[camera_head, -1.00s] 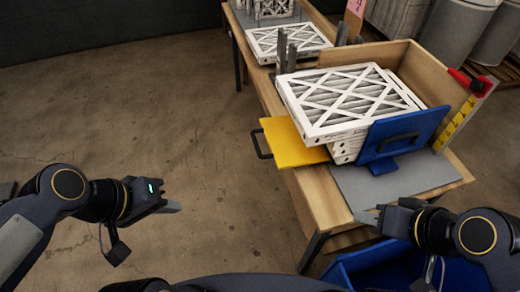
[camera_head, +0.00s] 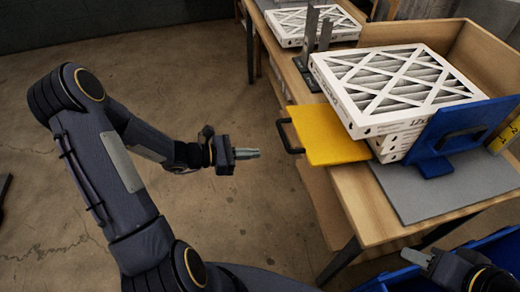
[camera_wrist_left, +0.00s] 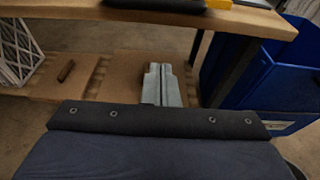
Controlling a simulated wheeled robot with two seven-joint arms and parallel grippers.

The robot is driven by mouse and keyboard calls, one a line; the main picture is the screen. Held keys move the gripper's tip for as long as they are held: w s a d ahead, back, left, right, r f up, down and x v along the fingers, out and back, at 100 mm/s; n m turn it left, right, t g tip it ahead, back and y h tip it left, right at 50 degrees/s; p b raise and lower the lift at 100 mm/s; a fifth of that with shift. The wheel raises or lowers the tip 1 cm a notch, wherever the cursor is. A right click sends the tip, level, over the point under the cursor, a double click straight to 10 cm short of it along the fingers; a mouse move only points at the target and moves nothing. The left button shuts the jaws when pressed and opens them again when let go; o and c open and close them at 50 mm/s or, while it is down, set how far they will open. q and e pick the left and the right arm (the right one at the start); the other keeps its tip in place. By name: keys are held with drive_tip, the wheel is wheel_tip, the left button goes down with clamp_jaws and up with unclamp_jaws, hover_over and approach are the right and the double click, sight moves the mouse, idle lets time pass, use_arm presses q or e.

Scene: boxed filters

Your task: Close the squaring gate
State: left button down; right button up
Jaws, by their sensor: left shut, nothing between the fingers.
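A blue upright panel (camera_head: 458,135) with a dark handle stands at the front of a stack of white-framed filters (camera_head: 398,85). A flat yellow plate (camera_head: 330,135) with a black bar handle (camera_head: 287,136) sticks out from the left of the stack, over the table edge. I cannot tell from looks alone which of these is the squaring gate. My left gripper (camera_head: 248,153) is shut and empty, left of the yellow plate's handle and apart from it. Its fingers (camera_wrist_left: 162,85) show together in the left wrist view. My right gripper (camera_head: 415,258) is at the lower right, below the table's front edge; its jaws are unclear.
The wooden table (camera_head: 365,215) carries a grey mat (camera_head: 425,190) in front of the stack. Grey metal posts (camera_head: 318,38) and another filter (camera_head: 300,24) stand further back. A blue bin (camera_head: 490,245) is at the lower right. The floor left of the table is clear.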

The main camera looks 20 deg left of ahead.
use_arm(q)
drive_tip(key=w+d+r+p, duration=0.1)
drive_tip(key=w+d+r, duration=0.1)
drive_tip(key=w+d, duration=0.2)
drive_tip(key=shift+w+d+p, duration=0.15)
drive_tip(key=shift+d+p, duration=0.15)
drive_tip(key=shift+d, duration=0.95)
